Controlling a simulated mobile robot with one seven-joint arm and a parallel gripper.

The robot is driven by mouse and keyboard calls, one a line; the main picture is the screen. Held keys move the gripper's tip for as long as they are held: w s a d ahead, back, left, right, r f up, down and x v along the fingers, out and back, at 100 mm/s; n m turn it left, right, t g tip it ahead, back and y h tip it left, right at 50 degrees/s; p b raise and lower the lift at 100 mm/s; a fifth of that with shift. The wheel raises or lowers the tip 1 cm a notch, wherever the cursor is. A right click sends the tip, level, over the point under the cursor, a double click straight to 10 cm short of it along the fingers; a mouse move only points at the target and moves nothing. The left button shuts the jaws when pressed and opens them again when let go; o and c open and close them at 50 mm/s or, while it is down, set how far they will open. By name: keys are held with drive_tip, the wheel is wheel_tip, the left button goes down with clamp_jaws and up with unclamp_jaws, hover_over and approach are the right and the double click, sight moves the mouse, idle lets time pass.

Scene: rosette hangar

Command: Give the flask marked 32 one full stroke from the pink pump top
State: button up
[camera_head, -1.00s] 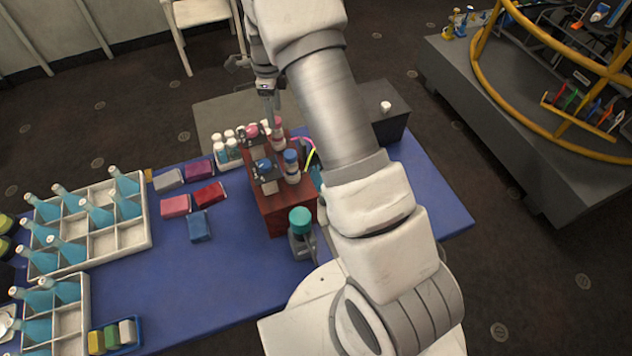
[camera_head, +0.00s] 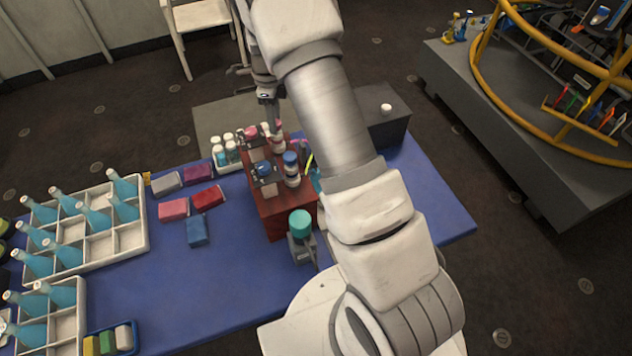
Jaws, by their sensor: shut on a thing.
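The pink pump top (camera_head: 251,132) stands at the far end of a red-brown stand (camera_head: 275,212), with a blue pump top (camera_head: 263,168) nearer. My gripper (camera_head: 270,118) points down at the far end of the stand, close beside the pink top. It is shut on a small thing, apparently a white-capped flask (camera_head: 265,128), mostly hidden. Several white-capped flasks (camera_head: 230,150) stand in a tray left of the stand. The number 32 cannot be read on any of them.
Bottles with pink (camera_head: 278,128) and blue (camera_head: 290,158) caps stand on the stand's right side. Coloured blocks (camera_head: 207,197) and crates of blue bottles (camera_head: 100,250) lie left. The blue table (camera_head: 170,290) is clear at front centre.

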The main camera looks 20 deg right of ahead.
drive_tip(key=shift+r, duration=0.2)
drive_tip(key=shift+r+p, duration=0.3)
drive_tip(key=shift+p, duration=0.05)
drive_tip(key=shift+r+p, duration=0.3)
drive_tip(key=shift+r, duration=0.25)
drive_tip(key=shift+f+b, duration=0.7)
drive_tip(key=shift+f, duration=0.4)
drive_tip(key=o, duration=1)
drive_tip(key=shift+r, duration=0.15)
drive_tip(key=shift+r+p, duration=2.3)
drive_tip(key=shift+r, duration=1.15)
